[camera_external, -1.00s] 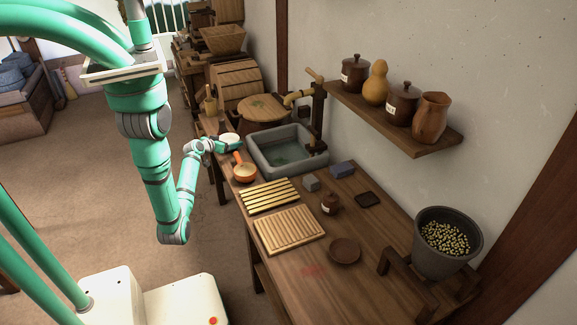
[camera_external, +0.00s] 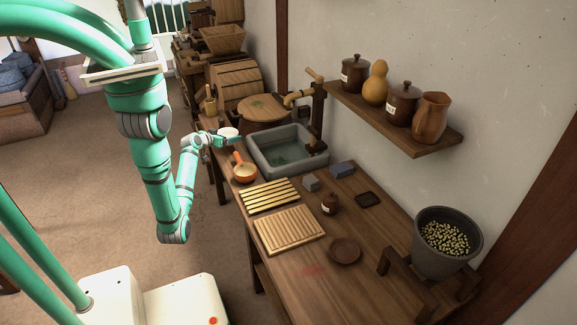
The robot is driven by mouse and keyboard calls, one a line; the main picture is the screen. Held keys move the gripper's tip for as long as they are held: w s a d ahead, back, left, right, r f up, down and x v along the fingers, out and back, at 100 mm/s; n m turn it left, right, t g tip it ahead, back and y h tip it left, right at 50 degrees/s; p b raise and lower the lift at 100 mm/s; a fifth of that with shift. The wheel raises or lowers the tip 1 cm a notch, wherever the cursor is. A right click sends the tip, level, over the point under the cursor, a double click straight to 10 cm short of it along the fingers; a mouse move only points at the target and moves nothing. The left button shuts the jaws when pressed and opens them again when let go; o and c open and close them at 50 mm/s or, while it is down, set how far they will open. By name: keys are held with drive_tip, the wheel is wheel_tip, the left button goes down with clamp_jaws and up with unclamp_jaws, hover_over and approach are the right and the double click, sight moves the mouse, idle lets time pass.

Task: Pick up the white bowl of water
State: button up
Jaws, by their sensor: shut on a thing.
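The white bowl (camera_external: 228,132) is small in the external view, at the left edge of the wooden counter, left of the grey stone sink. My gripper (camera_external: 229,139) is at the bowl, shut on it, with the hand reaching in from the left. The bowl looks about upright and a little above the counter, though the gap is hard to judge. The fingertips are too small to make out, and the water inside cannot be told from here.
The grey sink (camera_external: 262,159) stands just right of the bowl, with a wooden spout (camera_external: 300,97) above it. An orange-handled pan (camera_external: 245,172) lies just in front. A lidded wooden tub (camera_external: 263,109) stands behind. Slatted boards (camera_external: 289,230) lie nearer on the counter.

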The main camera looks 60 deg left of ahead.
drive_tip(key=s+d+r, duration=0.1)
drive_tip(key=r, duration=0.1)
drive_tip(key=s+d+r, duration=0.2)
drive_tip(key=r, duration=0.1)
drive_tip(key=shift+d+r, duration=0.3)
drive_tip(key=shift+d, duration=0.05)
drive_tip(key=w+d+v, duration=0.1)
drive_tip(key=v, duration=0.8)
drive_tip(key=shift+d, duration=0.35)
drive_tip(key=shift+w+r, duration=0.1)
drive_tip(key=shift+r, duration=0.05)
